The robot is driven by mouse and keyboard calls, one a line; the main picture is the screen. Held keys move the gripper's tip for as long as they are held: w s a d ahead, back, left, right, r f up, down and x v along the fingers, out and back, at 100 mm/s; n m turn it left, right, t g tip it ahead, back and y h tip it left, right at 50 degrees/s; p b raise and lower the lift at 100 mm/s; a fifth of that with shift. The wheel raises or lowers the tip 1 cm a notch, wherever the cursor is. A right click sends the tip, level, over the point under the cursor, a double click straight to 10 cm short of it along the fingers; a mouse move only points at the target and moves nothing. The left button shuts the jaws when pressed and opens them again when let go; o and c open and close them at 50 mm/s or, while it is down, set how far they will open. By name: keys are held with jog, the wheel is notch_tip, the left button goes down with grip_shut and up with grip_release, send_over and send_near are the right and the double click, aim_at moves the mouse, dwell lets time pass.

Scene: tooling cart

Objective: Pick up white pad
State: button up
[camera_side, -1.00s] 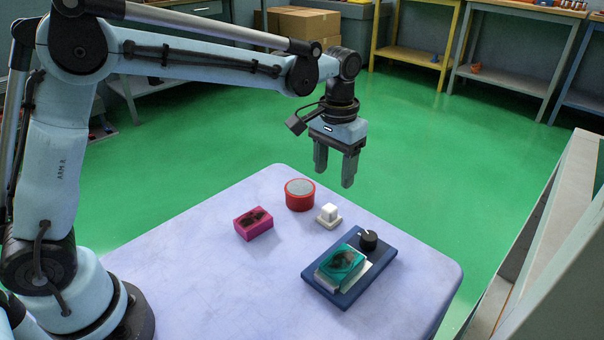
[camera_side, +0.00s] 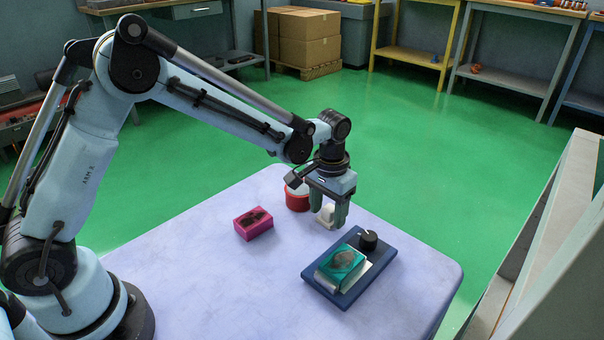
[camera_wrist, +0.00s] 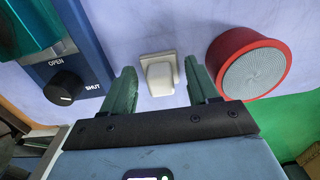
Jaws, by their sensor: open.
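The white pad (camera_side: 325,213) is a small pale block on a square base on the table, partly hidden by a finger in the side view. In the wrist view my gripper (camera_wrist: 162,78) holds nothing, and I cannot tell whether a finger touches the pad.
A red round tin with a grey top (camera_side: 296,202) stands close beside the pad. A magenta block (camera_side: 254,223) lies to the left. A blue base (camera_side: 348,292) carries a teal-topped block (camera_side: 341,260) and a black knob (camera_side: 369,239). The table's (camera_side: 200,285) front left is clear.

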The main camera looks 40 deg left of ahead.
aim_at(328, 208)
jog(key=c, duration=1)
jog(key=shift+c, duration=0.2)
jog(key=shift+r, duration=0.1)
jog(key=shift+r, duration=0.55)
notch_tip(328, 208, up, 3)
jog(key=shift+f, duration=0.2)
jog(key=s+d+r, duration=0.7)
jog(key=d, duration=0.1)
jog(key=shift+s+d, duration=0.35)
jog(key=shift+d, duration=0.05)
jog(key=shift+r, duration=0.1)
